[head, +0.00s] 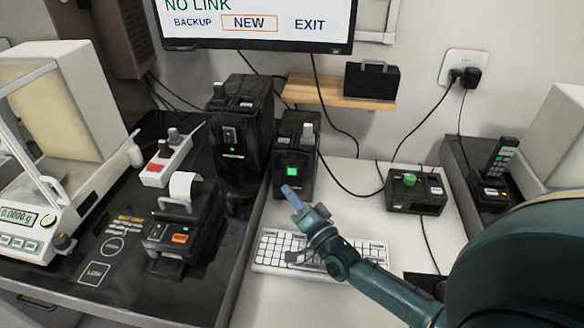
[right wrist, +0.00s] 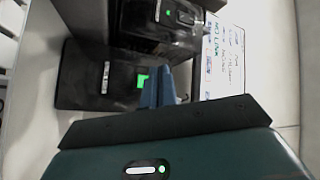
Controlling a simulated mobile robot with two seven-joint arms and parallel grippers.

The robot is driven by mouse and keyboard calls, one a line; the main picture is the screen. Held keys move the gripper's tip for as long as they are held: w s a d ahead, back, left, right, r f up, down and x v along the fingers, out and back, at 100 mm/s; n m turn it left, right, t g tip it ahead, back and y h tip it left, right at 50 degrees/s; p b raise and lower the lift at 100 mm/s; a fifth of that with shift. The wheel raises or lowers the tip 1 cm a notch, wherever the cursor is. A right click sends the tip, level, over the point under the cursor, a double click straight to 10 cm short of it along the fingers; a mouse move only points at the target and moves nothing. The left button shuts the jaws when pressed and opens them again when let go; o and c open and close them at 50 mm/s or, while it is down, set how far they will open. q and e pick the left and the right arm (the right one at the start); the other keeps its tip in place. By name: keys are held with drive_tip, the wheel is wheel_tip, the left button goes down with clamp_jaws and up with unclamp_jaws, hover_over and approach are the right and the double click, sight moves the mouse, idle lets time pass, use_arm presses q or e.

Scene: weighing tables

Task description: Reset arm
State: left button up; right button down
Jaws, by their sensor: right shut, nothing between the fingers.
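My right arm comes in from the right in the head view. Its gripper (head: 291,198) is shut and empty, held above the light table in front of a black box with a lit green square (head: 296,150). In the right wrist view the closed blue fingers (right wrist: 160,88) hide part of that box's face, beside the green square (right wrist: 142,80). I cannot tell whether the fingertips touch the box. The wrist partly covers a white keyboard (head: 268,247) below. My left gripper is not in view.
A monitor (head: 255,42) hangs above. A taller black box (head: 237,125), a label printer (head: 185,230) and a balance (head: 22,225) stand left. A black box with a green button (head: 415,192) stands right, with cables behind. Bare table shows between keyboard and that box.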

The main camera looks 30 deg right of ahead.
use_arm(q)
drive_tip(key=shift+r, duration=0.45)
use_arm(e)
drive_tip(key=shift+s+a, duration=0.55)
drive_tip(key=shift+s, duration=0.2)
